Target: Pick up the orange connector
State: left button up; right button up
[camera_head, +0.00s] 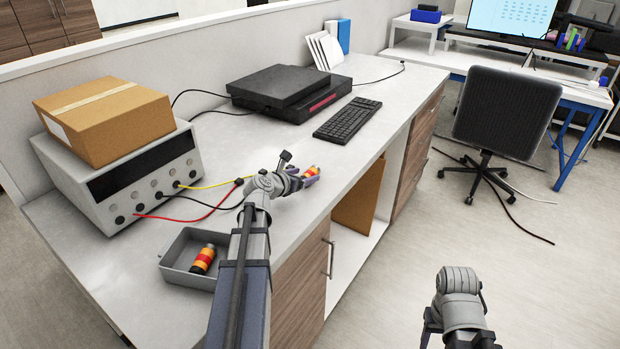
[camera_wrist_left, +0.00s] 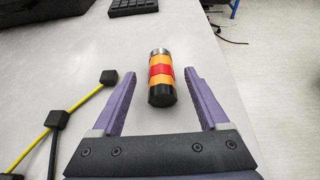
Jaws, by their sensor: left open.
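An orange connector (camera_wrist_left: 162,78) with a red band, black near end and grey far end lies on the desk. In the left wrist view it lies between the purple fingers of my left gripper (camera_wrist_left: 160,74), with gaps on both sides. In the head view the same connector (camera_head: 312,171) is at the desk's right edge, partly hidden by my left gripper (camera_head: 304,179), which is open. A second orange connector (camera_head: 203,258) with a red band and dark ends lies in a grey tray (camera_head: 172,268). Part of my right arm shows at lower right; its fingers cannot be made out.
A grey instrument (camera_head: 125,178) with yellow, red and black leads bears a cardboard box (camera_head: 104,117) on the left. A keyboard (camera_head: 347,119) and a black device (camera_head: 285,88) lie behind my left gripper. An office chair (camera_head: 505,112) stands at right on open floor.

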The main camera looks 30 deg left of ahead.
aim_at(311, 172)
pick_arm(q)
jog(key=b+x, duration=0.2)
jog(key=x, duration=0.3)
jog(key=shift+w+f, duration=0.1)
jog(key=shift+c, duration=0.5)
grip_shut()
